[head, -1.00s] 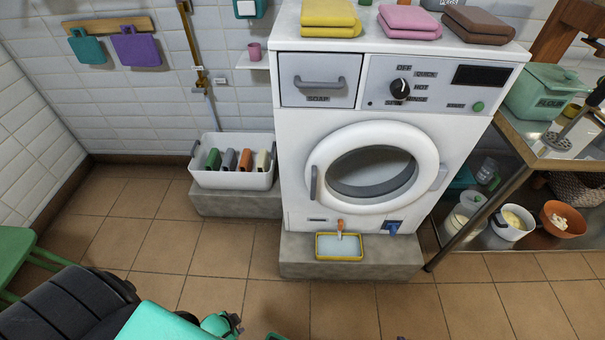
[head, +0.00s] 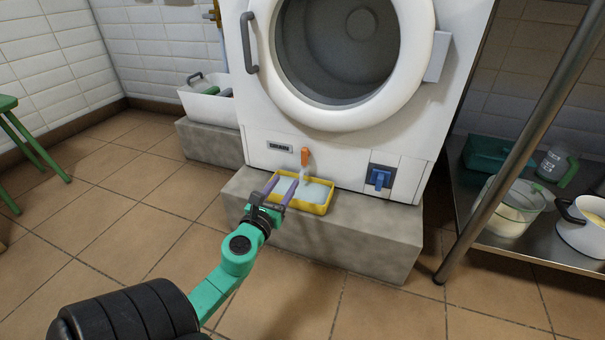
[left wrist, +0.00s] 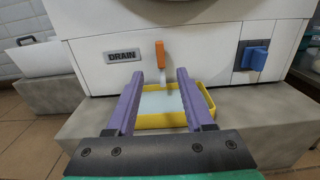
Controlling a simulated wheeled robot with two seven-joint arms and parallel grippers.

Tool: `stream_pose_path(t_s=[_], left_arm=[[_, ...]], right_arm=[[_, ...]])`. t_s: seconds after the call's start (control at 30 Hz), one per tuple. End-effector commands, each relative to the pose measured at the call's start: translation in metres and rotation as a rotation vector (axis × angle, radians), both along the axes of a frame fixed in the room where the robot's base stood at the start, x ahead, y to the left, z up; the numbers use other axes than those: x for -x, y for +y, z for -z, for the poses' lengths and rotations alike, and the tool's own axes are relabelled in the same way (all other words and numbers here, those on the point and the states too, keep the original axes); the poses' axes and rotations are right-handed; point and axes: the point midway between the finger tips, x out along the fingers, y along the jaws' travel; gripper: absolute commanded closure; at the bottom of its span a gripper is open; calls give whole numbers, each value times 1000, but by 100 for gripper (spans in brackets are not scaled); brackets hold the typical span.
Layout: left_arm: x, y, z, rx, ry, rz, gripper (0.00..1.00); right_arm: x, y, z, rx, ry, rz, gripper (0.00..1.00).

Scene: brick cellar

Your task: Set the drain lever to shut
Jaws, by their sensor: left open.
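The orange drain lever (head: 305,155) is on the low front of the white washing machine, right of the DRAIN label (head: 279,147). It hangs roughly upright, and a pale stream or spout shows below it, above the yellow tray (head: 320,209) of pale liquid. In the left wrist view the lever (left wrist: 161,55) stands beyond and between my finger tips. My left gripper (head: 281,182) is open and empty, its purple fingers over the tray and apart from the lever. My right gripper is not in view.
A blue lever or latch (head: 379,178) is on a panel to the right. The machine stands on a concrete plinth (head: 350,240). A metal shelf post (head: 520,150) rises at the right. A white bin (head: 207,105) is at the back left.

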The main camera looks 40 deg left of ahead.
Motion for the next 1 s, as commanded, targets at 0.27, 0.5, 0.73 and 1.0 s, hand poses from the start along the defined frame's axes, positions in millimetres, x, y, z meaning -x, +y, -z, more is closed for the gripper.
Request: stream_pose_path(t_s=[0.27, 0.5, 0.73, 1.0], left_arm=[[-58, 20, -5, 1, -3, -1, 48], [-114, 40, -1, 6, -2, -2, 48], [-134, 47, -3, 7, 0, -1, 48], [-133, 47, -3, 8, 1, -1, 78]], right_arm=[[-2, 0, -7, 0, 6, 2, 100], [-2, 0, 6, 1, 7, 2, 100], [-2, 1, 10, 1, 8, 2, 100], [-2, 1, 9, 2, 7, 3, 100]])
